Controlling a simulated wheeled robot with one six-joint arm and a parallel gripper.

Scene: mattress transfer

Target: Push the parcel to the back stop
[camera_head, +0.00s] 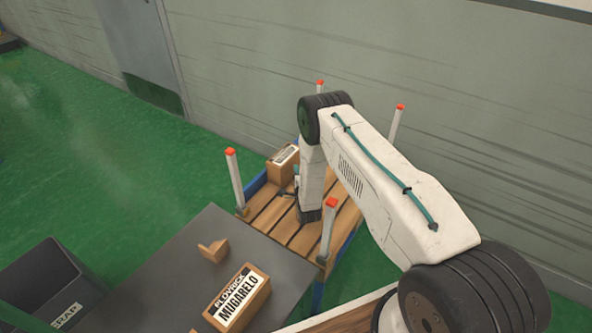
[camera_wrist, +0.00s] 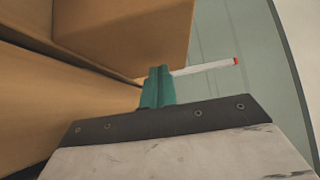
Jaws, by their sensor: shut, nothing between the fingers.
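A brown cardboard parcel (camera_head: 283,160) with a white label on top sits on a slatted wooden deck (camera_head: 268,212), near its far left side. In the wrist view the parcel (camera_wrist: 125,30) fills the upper left, close in front of my fingers. My gripper (camera_head: 288,193) is low over the deck, just on the near side of the parcel and partly hidden by my arm. In the wrist view its teal fingers (camera_wrist: 158,87) are shut with nothing between them. I cannot tell whether they touch the parcel. I cannot make out a distinct back stop.
White posts with red tops, such as the left one (camera_head: 235,178) and the near one (camera_head: 327,229), stand around the deck. A grey table (camera_head: 160,270) in front holds a labelled carton (camera_head: 238,298) and a small wooden piece (camera_head: 213,250). A dark bin (camera_head: 45,280) stands left.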

